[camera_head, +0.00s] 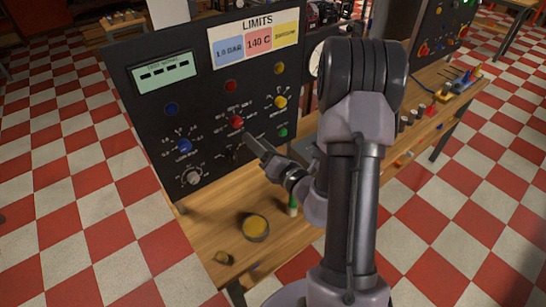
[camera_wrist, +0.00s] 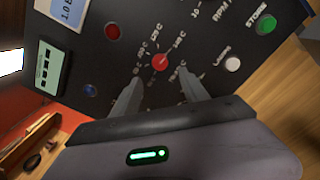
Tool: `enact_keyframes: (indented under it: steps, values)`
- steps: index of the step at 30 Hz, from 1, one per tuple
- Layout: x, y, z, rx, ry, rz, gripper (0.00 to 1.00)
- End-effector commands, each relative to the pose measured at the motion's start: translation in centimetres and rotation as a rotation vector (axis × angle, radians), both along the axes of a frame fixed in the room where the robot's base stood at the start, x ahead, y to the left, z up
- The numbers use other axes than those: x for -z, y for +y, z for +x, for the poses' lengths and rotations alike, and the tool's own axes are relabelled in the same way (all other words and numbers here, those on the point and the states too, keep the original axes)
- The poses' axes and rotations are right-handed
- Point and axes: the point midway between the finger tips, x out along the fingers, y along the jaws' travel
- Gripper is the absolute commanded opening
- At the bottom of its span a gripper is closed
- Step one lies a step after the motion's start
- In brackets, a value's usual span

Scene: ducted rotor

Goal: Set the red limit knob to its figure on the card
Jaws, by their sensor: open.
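The red limit knob (camera_head: 236,121) is on the dark upright panel, below a red lamp (camera_head: 231,86). In the wrist view the red knob (camera_wrist: 160,62) is ringed by white temperature labels too blurred to read surely; I cannot tell which one it points to. The LIMITS card (camera_head: 257,42) at the panel top has a blue field, a red field reading 140 C and a yellow field. My gripper (camera_head: 248,140) is in front of the panel, just below the red knob. In the wrist view its fingers (camera_wrist: 159,76) are apart and empty, short of the knob.
A blue knob (camera_head: 184,146) and a yellow knob (camera_head: 281,102) flank the red one. A display (camera_head: 164,74) is upper left. A yellow-topped round item (camera_head: 255,227) stands on the wooden bench (camera_head: 205,235).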

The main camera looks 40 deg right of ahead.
Motion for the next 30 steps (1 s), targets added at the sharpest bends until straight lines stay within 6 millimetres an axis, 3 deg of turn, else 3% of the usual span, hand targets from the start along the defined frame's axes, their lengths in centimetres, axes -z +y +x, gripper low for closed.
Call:
enact_keyframes:
  steps: [3,13,28,30]
  values:
    - [-0.6,-0.3,-3.6,0.004,0.007,0.006,0.52]
    - [-0.3,-0.4,-8.1,0.003,0.003,0.003,0.52]
    - [0.0,-0.2,-8.6,-0.004,-0.001,-0.002,0.52]
    - [-0.6,0.9,-8.1,-0.057,-0.019,-0.027,0.52]
